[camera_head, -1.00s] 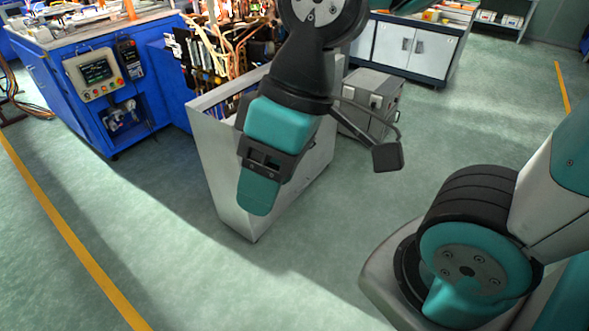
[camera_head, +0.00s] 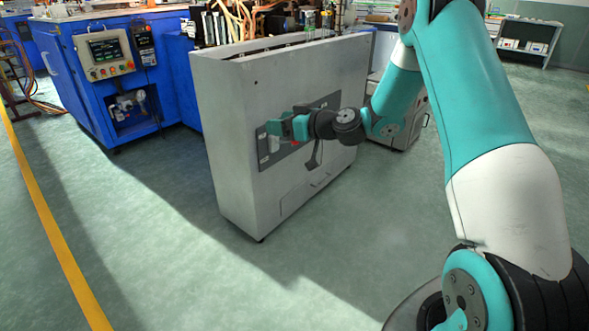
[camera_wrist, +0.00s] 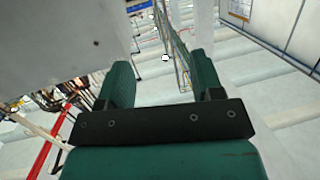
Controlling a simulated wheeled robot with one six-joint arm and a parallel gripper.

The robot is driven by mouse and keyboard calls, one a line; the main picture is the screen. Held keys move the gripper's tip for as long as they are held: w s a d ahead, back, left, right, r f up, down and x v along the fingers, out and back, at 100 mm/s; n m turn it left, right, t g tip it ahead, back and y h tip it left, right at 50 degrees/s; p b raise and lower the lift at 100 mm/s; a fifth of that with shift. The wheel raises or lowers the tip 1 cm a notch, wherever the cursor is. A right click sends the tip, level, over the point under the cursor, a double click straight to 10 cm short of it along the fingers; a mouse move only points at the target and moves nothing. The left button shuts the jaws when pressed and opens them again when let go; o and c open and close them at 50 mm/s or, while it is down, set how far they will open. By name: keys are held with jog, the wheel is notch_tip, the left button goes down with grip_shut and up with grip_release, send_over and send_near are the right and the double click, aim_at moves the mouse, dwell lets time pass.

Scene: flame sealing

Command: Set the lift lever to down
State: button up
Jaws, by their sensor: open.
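My gripper (camera_head: 284,127) is at the dark control panel (camera_head: 325,104) on the front of a grey cabinet (camera_head: 235,150). It comes in from the right and covers part of the panel. A small pale part (camera_head: 273,143) shows just below the fingertips. I cannot tell whether this is the lift lever or how the lever is set. In the wrist view, the two teal fingers (camera_wrist: 161,78) stand apart, with a wide gap between them. No lever can be made out for sure in that gap, and I cannot tell whether the fingers touch anything.
A blue machine (camera_head: 110,85) with a control screen stands at the left, behind the cabinet. A grey box unit (camera_head: 405,125) stands behind my arm. A yellow floor line (camera_head: 48,220) runs along the left. The floor in front of the cabinet is clear.

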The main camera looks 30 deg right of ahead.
jog(key=w+d+f+m+t+h+b, duration=0.1)
jog(key=d+f+m+t+h+b, duration=0.5)
jog(key=d+f, duration=1.1)
jog(key=w+a+b, duration=0.1)
jog(key=w, duration=0.4)
jog(key=w+a+n+g+b, duration=0.1)
jog(key=w, duration=0.4)
jog(key=w+n+g+b, duration=0.1)
jog(key=w+b, duration=0.1)
jog(key=w, duration=0.3)
jog(key=shift+w+a+f+h, duration=0.3)
jog(key=shift+w+a, duration=0.05)
jog(key=shift+a, duration=0.05)
jog(key=shift+w+r, duration=0.1)
jog(key=shift+w, duration=0.6)
